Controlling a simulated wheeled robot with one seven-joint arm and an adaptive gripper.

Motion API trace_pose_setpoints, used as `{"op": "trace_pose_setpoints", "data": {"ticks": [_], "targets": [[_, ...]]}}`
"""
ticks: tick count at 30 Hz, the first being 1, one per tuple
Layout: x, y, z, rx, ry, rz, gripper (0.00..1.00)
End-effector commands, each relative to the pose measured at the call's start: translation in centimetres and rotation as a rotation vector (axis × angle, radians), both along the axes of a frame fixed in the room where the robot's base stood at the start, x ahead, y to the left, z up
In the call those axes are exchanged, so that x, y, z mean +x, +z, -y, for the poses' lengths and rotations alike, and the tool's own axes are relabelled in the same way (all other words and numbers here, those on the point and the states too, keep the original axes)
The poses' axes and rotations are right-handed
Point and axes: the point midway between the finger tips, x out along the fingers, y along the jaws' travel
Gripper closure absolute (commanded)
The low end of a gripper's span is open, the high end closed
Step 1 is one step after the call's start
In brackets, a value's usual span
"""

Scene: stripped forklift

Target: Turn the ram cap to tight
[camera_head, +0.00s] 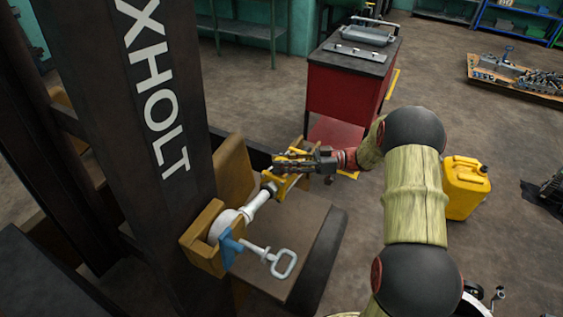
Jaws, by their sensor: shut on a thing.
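A white round part (226,222), which looks like the ram cap, sits in an ochre bracket (203,255) on the forklift's dark mast. A pale rod (258,199) runs from it up and to the right to a yellow piece (281,184). A blue part (230,247) with a grey loop handle (283,263) is at the bracket's near side. My gripper (290,163) is shut on the yellow piece, beyond and to the right of the white part. My fingers partly hide that piece, and the exact grip is too small to tell.
The dark mast (135,120) stands close on the left. A red cabinet (345,95) stands behind my gripper. A yellow jerrycan (466,187) stands on the floor to the right. A pallet of parts (515,80) lies far right. Open floor lies between them.

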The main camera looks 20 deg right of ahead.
Motion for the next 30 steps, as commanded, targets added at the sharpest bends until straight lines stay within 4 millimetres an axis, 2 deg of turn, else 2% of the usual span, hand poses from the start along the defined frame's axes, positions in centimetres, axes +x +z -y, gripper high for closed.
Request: {"op": "trace_pose_setpoints", "data": {"ticks": [7,17,30], "targets": [[0.03,0.00,0.03,0.000,-0.001,0.001,0.94],[0.01,0.04,0.02,-0.010,-0.048,-0.007,0.94],[-0.11,-0.13,-0.06,-0.065,-0.307,-0.059,0.94]]}}
